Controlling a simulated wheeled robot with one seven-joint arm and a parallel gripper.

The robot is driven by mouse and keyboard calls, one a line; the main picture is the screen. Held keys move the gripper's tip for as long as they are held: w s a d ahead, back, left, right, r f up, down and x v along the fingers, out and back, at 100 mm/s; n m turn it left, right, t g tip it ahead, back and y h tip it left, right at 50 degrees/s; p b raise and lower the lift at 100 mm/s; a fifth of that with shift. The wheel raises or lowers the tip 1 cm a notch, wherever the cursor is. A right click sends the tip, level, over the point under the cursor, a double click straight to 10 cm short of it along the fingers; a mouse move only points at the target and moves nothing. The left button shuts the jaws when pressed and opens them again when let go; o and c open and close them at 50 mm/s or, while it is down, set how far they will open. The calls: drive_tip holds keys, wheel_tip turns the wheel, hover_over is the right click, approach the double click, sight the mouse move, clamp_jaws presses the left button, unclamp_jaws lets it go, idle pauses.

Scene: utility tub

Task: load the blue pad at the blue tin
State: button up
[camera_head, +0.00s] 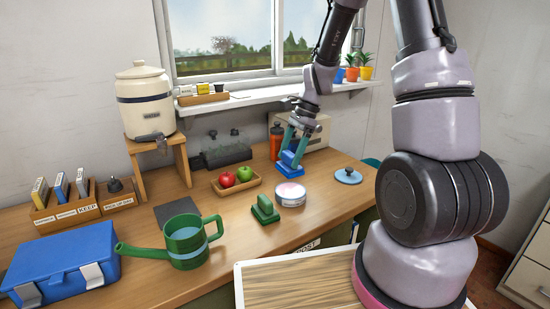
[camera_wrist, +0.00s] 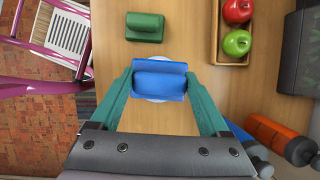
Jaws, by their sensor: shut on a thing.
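My gripper (camera_head: 291,150) is shut on the handle of the blue pad (camera_head: 290,166), its green fingers on either side in the wrist view (camera_wrist: 160,82). The blue pad (camera_wrist: 159,80) is held level, handle up. A round, low tin (camera_head: 290,195) with a pale pinkish top stands on the bench just in front of the pad in the head view. In the wrist view the pad hides most of a pale round shape, seemingly this tin. The gap between pad and tin cannot be judged. A blue-grey round lid (camera_head: 348,176) with a knob lies to the right.
A green pad (camera_head: 263,210) stands left of the tin. A tray (camera_head: 236,187) with a red and a green apple lies behind it. An orange bottle (camera_head: 276,141) stands behind my gripper. A green watering can (camera_head: 185,241) and a blue case (camera_head: 62,265) are further left.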

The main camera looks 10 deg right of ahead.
sight(291, 171)
drive_tip(key=shift+w+d+f, duration=0.1)
drive_tip(key=shift+w+d, duration=0.05)
drive_tip(key=shift+d, duration=0.2)
drive_tip(key=shift+f, duration=2.9)
drive_tip(key=shift+f, duration=0.55)
drive_tip(key=shift+r, duration=3.55)
